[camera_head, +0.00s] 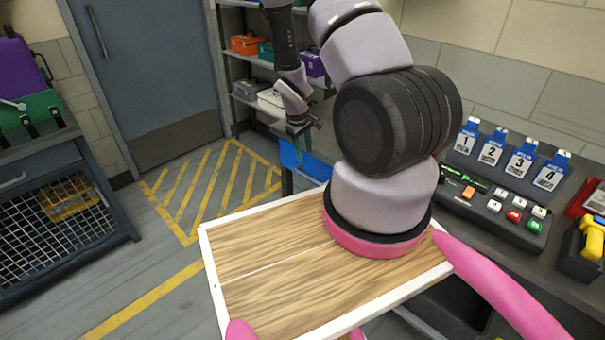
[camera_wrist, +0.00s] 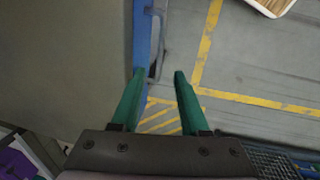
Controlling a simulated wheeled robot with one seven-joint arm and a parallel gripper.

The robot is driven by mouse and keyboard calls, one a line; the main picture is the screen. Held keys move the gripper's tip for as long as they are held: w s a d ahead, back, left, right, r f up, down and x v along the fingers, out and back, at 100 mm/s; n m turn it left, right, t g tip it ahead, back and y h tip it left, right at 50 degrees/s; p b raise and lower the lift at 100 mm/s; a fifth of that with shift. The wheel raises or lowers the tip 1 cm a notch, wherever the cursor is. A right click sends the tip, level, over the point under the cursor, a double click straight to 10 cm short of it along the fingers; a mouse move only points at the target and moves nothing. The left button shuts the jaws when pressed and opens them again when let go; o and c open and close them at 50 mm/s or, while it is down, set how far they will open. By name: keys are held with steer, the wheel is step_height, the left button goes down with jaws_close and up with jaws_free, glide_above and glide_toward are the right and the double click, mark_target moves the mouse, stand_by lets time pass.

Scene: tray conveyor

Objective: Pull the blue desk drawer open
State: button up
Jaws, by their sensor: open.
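The blue drawer front (camera_head: 305,163) shows below and beside my gripper (camera_head: 303,146) in the head view, partly hidden by my arm. The green fingers of my gripper (camera_wrist: 159,73) are apart and empty. The left fingertip overlaps the blue strip in the picture, and the right one is out over the floor. The handle lines up with the gap between them. I cannot tell whether either finger touches it.
The desk (camera_head: 570,262) carries a button panel (camera_head: 495,205), numbered blue holders (camera_head: 492,150) and a yellow tool (camera_head: 592,240). Shelves with bins (camera_head: 270,103) stand behind the gripper. A wire-fronted cabinet (camera_head: 50,225) is at left. The striped floor (camera_head: 215,185) is free.

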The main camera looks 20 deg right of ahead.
mark_target(308, 176)
steer(key=f, duration=0.3)
steer(key=d+f, duration=0.1)
steer(key=f, duration=0.3)
steer(key=d+f, duration=0.1)
steer(key=f, duration=0.2)
steer(key=shift+w+f, duration=0.15)
steer(key=shift+w, duration=0.25)
jaws_close()
stand_by(0.9)
